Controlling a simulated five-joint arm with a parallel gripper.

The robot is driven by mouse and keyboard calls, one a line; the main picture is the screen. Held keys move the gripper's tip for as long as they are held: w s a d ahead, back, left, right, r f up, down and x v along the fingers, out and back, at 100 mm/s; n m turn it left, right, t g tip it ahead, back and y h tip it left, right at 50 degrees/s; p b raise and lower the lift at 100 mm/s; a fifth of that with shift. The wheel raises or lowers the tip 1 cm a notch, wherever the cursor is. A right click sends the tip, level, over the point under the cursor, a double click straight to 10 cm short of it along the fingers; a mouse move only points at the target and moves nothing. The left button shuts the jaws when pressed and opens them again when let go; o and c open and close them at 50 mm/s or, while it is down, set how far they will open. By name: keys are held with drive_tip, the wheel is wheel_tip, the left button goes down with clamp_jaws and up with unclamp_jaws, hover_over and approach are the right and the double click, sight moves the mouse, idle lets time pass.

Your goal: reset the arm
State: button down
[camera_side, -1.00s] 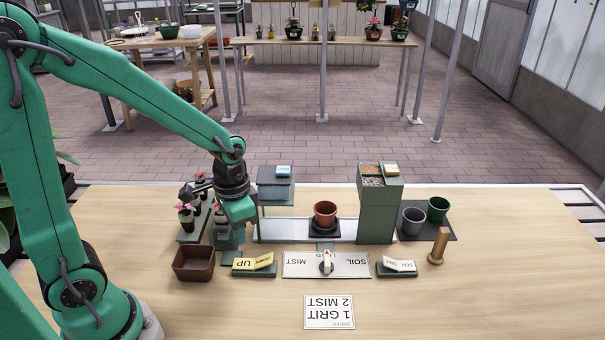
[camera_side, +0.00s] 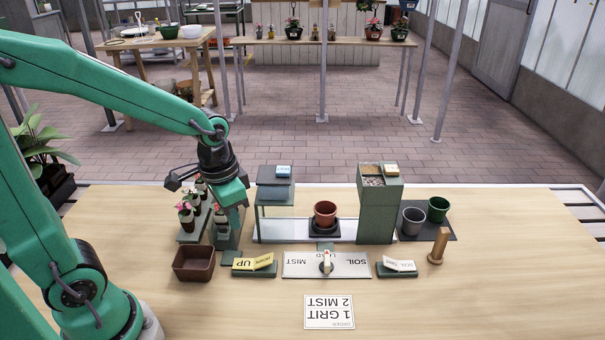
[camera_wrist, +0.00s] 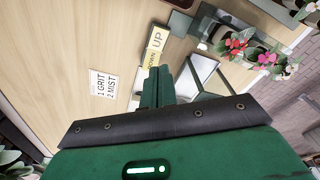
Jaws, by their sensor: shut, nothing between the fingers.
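My green arm reaches in from the left in the side view. My gripper (camera_side: 230,194) hangs above the rear left of the table, beside the small potted plants (camera_side: 190,212) and left of the grey dispenser stand (camera_side: 275,182). It is shut and empty. In the wrist view the closed fingers (camera_wrist: 157,88) point out over the table.
A brown tub (camera_side: 193,263), a yellow up/down sign (camera_side: 254,262), a lever panel (camera_side: 300,267) and an order card (camera_side: 329,311) lie in front. A terracotta pot (camera_side: 325,212) stands between the stand and a green hopper (camera_side: 379,210). The right front table is clear.

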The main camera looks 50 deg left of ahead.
drive_tip(key=s+r+n+t, duration=0.1)
drive_tip(key=s+r+t, duration=0.1)
drive_tip(key=r, duration=0.3)
drive_tip(key=s+r+n+t, duration=0.1)
drive_tip(key=s+r+t, duration=0.1)
drive_tip(key=s+r, duration=0.2)
drive_tip(key=shift+s+a+r, duration=0.25)
drive_tip(key=shift+r, duration=0.65)
